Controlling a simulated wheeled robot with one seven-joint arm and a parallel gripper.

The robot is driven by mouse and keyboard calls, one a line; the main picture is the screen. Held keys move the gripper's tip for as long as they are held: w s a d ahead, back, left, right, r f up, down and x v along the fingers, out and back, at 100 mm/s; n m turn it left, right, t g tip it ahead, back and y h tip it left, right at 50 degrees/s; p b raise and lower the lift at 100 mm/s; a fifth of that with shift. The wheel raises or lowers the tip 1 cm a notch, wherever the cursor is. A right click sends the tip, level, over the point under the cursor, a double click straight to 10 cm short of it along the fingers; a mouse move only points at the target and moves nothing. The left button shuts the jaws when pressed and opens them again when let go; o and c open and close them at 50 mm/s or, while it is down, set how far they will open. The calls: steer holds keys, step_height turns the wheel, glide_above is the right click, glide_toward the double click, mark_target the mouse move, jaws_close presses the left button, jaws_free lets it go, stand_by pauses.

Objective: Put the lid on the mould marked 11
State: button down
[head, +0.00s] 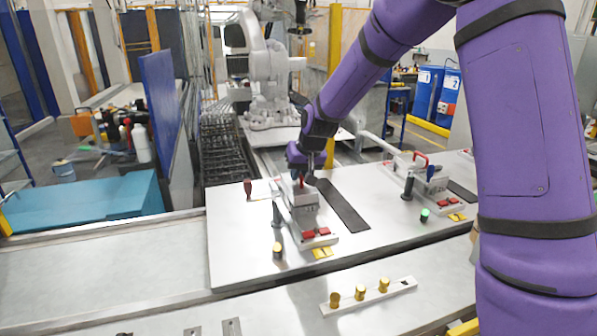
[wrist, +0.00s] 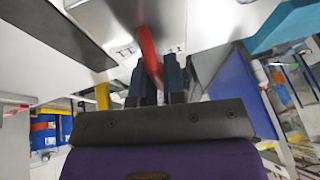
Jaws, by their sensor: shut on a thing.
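My gripper (head: 302,172) is at the left station on the metal table, over a light grey block (head: 303,197). In the wrist view my two dark fingers (wrist: 155,80) are shut on a red handle (wrist: 149,52), which rises from a pale surface. Small dark marks are printed on that surface on both sides of the handle; the one on the right looks like 11. I cannot tell where the lid ends and the mould begins, or whether they touch. A second red handle (head: 416,157) shows at the right station.
Dark-handled levers flank the left station (head: 276,215). A black strip (head: 342,205) lies right of it. A green-topped button (head: 424,215) stands at the right station. A pale bar with several brass pegs (head: 368,296) lies on the front table.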

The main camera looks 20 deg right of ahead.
steer(key=shift+f, duration=0.2)
stand_by(0.6)
steer(key=c, duration=1.1)
jaws_free()
steer(key=v, duration=1)
steer(key=s+d+r+h, duration=0.1)
steer(key=s+r, duration=0.4)
steer(key=s, duration=0.4)
steer(key=s+d+r, duration=0.1)
steer(key=s+r, duration=0.3)
steer(key=s, duration=0.6)
steer(key=s+d+h, duration=0.1)
steer(key=s+d, duration=0.2)
steer(key=s, duration=1.3)
steer(key=shift+t, duration=0.3)
